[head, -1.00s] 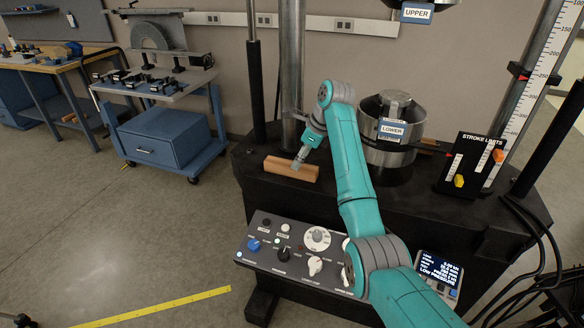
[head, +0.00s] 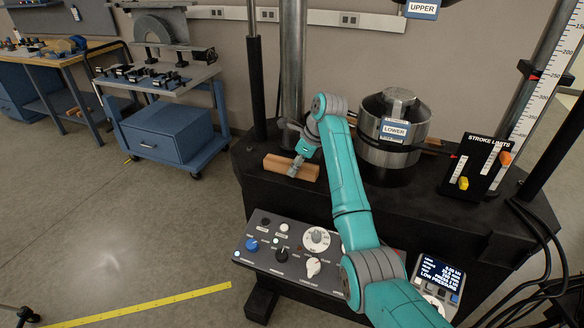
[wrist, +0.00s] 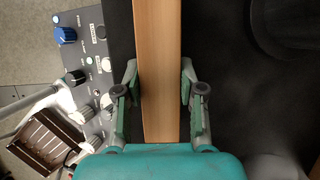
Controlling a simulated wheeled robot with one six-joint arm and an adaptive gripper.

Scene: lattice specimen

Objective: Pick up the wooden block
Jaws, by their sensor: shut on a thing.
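The wooden block (head: 276,164) is a long light-brown bar lying on the black machine base, left of the LOWER cylinder in the head view. My gripper (head: 294,170) reaches down over its middle. In the wrist view the block (wrist: 157,30) runs up the middle of the picture. The fingers of my gripper (wrist: 158,78) stand on both its long sides, and the gripper is shut on it. The near end of the block meets the teal gripper body in that view. I see no clear gap under the block.
The LOWER cylinder (head: 388,150) stands right of the block and a steel column (head: 292,70) stands behind it. A control panel (head: 270,258) with knobs is in front. The STROKE LIMITS plate (head: 478,152) is at the right. A blue cart (head: 165,135) stands to the left.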

